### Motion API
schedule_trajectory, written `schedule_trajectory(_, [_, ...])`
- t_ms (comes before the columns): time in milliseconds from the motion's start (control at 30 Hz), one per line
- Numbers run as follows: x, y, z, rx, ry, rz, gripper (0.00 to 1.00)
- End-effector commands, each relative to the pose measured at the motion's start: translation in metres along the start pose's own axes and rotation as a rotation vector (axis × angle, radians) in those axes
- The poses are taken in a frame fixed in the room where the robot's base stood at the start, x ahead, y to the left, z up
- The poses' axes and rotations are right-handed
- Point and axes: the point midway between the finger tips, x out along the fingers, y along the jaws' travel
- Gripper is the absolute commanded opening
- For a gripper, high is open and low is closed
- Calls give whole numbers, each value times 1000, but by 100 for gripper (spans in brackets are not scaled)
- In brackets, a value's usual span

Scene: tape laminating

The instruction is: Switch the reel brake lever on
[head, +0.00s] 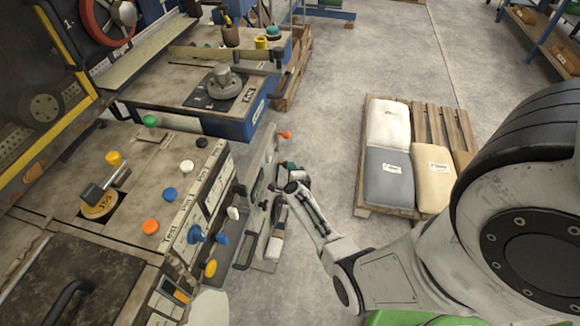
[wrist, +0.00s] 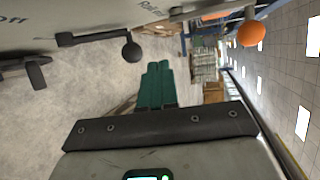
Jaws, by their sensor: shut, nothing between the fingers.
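My gripper (head: 288,165) is at the side of a grey machine panel in the head view, small and partly hidden by my wrist. In the wrist view its teal fingers (wrist: 154,84) are together and empty. A black ball-ended lever (wrist: 131,50) sticks out from the panel at the upper left, just left of the fingertips in the picture and apart from them. A second black handle (wrist: 36,72) is farther left, close to partly readable "off" lettering. An orange knob (wrist: 250,34) is at the upper right. I cannot read which one is the reel brake lever.
The orange knob also tops the panel in the head view (head: 286,134). A bench (head: 150,225) with several coloured knobs stands left of it. A pallet (head: 435,125) with sacks lies to the right. Bare floor (head: 325,95) is open between machine and pallet.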

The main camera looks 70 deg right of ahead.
Motion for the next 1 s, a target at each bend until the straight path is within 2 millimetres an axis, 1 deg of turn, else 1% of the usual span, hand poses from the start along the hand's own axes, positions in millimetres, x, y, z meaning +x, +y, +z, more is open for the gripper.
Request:
schedule_trajectory(33, [-7,-7,0,-2,-1,0,0])
schedule_trajectory(300, [-43,-24,-1,-2,-2,1,0])
schedule_trajectory(500, [-65,-31,-2,-2,-2,1,0])
schedule_trajectory(700, [-74,-33,-3,-1,-1,1,0])
schedule_trajectory(1000, [-74,-33,-3,0,-1,1,0])
